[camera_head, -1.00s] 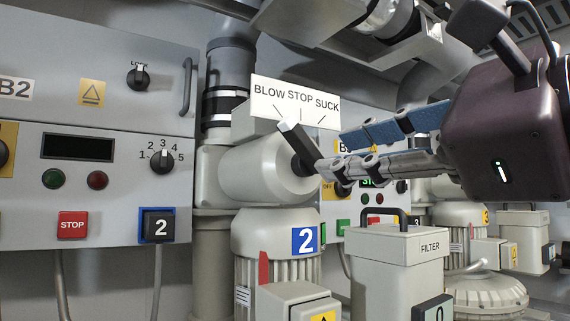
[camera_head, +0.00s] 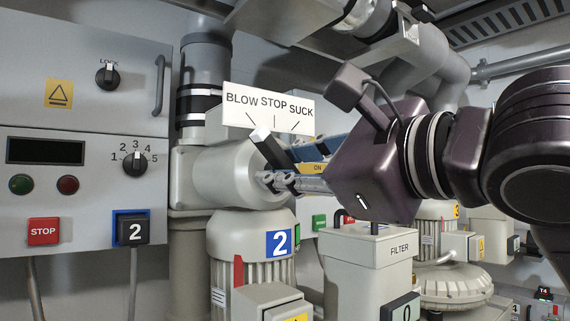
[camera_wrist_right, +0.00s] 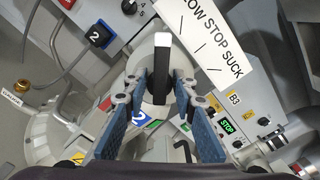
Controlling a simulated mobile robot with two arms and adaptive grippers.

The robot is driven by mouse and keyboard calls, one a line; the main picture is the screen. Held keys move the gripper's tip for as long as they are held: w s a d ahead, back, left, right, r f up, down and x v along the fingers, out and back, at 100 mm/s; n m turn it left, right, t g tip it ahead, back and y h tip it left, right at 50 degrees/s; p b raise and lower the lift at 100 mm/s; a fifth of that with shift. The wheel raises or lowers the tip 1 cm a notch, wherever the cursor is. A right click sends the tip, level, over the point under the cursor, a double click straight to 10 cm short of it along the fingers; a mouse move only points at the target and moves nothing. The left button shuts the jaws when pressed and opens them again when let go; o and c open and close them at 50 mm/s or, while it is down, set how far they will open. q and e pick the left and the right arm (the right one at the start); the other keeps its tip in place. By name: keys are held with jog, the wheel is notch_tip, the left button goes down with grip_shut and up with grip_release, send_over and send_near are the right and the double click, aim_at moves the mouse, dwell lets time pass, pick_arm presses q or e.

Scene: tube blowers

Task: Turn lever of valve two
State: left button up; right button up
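The valve two lever (camera_head: 268,147) is a dark bar with a pale end face on a grey valve body (camera_head: 205,175). It tilts up and left, toward the BLOW mark on the white BLOW STOP SUCK sign (camera_head: 270,103). My right gripper (camera_head: 280,168) is at the lever, coming from the right. In the right wrist view the lever (camera_wrist_right: 162,58) stands between the two spread blue-padded fingers of my right gripper (camera_wrist_right: 158,97), with gaps on both sides. My left gripper is out of view.
A control panel (camera_head: 85,195) with knobs and buttons stands on the left. The motor labelled 2 (camera_head: 250,262) is below the valve. A FILTER box (camera_head: 365,262) stands below my right gripper. Pipes run overhead.

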jog(key=c, duration=0.5)
jog(key=shift+f, duration=0.1)
grip_shut()
jog(key=shift+f+m+b, duration=0.1)
jog(key=shift+m+b, duration=0.4)
jog(key=shift+b, duration=0.45)
jog(key=m+b, duration=0.3)
jog(key=b, duration=0.2)
jog(key=shift+w+d+m, duration=0.1)
jog(key=shift+m, duration=0.3)
jog(key=m+b, duration=0.2)
jog(key=shift+w+d+r+m, duration=0.1)
jog(key=shift+r+m, duration=0.1)
jog(key=shift+m, duration=0.1)
jog(key=shift+r+m+b, duration=0.1)
jog(key=shift+m+b, duration=0.6)
jog(key=shift+b, duration=0.05)
jog(key=o, duration=0.7)
grip_release()
jog(key=shift+w, duration=0.1)
